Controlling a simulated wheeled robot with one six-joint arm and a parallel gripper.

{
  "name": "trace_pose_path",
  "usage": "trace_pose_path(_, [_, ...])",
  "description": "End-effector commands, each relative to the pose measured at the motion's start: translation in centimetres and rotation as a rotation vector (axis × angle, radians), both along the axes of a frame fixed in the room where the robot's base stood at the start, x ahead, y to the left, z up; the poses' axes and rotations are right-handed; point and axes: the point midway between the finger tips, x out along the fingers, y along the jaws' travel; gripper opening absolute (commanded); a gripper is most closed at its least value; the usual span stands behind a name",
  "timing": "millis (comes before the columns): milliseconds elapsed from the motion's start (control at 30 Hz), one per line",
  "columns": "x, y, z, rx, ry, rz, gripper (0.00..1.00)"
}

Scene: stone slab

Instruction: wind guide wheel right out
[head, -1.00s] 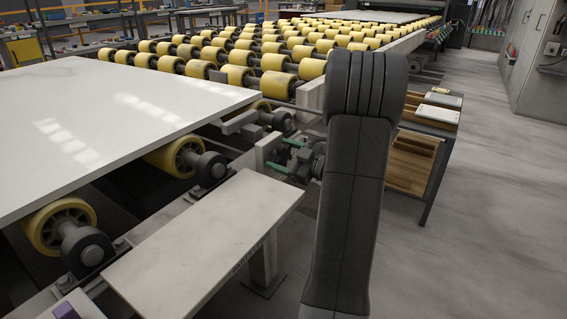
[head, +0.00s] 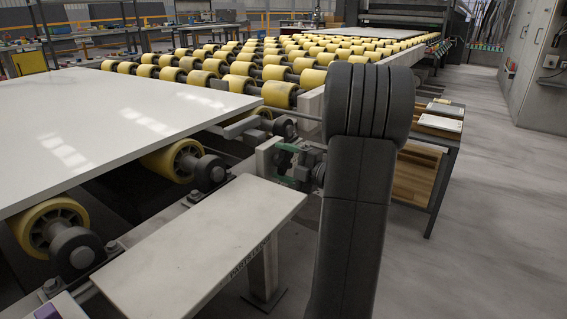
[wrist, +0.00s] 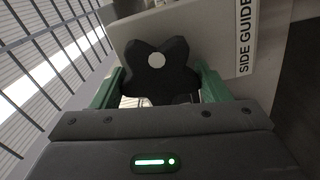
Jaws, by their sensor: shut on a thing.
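The guide wheel (wrist: 158,62) is a black lobed hand knob with a pale round centre, in the middle of the wrist view. It sits in front of a pale plate marked "SIDE GUIDE" (wrist: 243,38). My gripper (wrist: 160,88) has green fingers on the left and right sides of the knob and is shut on it. In the head view the green fingers of my gripper (head: 283,163) show beside the roller table, just left of my dark arm. The knob itself is hard to make out there, partly hidden by the gripper and arm.
A white stone slab (head: 100,115) lies on yellow rollers (head: 172,160) at the left. A pale bench plate (head: 195,240) is in front. A side table (head: 425,150) with wooden shelves stands behind my arm. Grey floor at the right is open.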

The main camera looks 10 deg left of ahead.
Motion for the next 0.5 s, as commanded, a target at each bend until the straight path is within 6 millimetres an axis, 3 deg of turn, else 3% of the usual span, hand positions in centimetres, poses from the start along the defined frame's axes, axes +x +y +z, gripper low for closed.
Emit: trace_pose_path(500, [-0.03, -0.01, -0.33, -0.102, -0.277, 0.0, 0.46])
